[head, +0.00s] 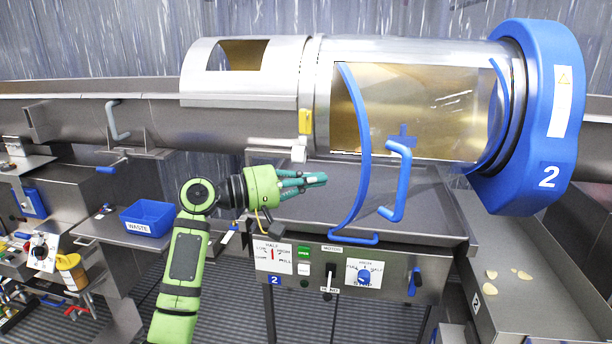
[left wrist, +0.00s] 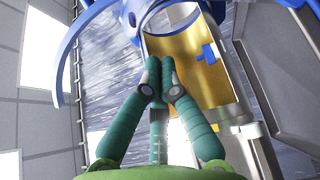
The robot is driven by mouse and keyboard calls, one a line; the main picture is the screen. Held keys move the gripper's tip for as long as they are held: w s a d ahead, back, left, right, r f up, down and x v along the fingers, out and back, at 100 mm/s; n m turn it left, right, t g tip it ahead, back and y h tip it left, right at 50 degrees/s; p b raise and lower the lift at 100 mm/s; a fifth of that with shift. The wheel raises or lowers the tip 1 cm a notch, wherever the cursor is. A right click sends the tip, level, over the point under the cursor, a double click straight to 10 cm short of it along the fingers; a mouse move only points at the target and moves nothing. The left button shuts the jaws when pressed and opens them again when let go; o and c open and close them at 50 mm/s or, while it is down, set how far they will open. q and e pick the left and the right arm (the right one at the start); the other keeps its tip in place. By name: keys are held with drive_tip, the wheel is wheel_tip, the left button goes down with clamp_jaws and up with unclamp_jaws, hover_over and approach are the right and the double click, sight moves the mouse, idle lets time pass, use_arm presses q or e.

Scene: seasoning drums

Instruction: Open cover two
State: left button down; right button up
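Drum two is a metal drum with a blue end ring (head: 545,120) marked 2, on the right in the head view. Its front has a wide window onto a gold interior (head: 440,95), with a blue plus-shaped piece (head: 403,136) at its lower edge. A blue curved bar (head: 366,150) and a bent blue handle (head: 399,180) stand in front. I cannot tell whether a clear cover fills the window. My left gripper (head: 322,180) is left of the curved bar, apart from the handle. Its teal fingertips (left wrist: 160,68) are together with nothing held. My right gripper is not in view.
A control panel (head: 345,272) with switches is below the drum. A blue waste bin (head: 147,218) stands on a shelf at left. A yellow latch (head: 305,121) sits on the drum's left side. A metal chute (head: 525,290) with a few chips is at right.

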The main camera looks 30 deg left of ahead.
sight(350, 214)
use_arm(q)
drive_tip(key=d+p, duration=0.1)
drive_tip(key=d, duration=0.1)
drive_tip(key=w+d+p, duration=0.1)
drive_tip(key=d+p, duration=0.1)
drive_tip(key=w+d+p, duration=0.1)
drive_tip(key=d, duration=0.1)
drive_tip(key=shift+w+d, duration=0.2)
drive_tip(key=shift+d, duration=0.1)
drive_tip(key=shift+s+d, duration=0.15)
drive_tip(key=shift+s, duration=0.1)
drive_tip(key=shift+f, duration=0.1)
drive_tip(key=shift+w, duration=0.15)
drive_tip(key=shift+d, duration=0.1)
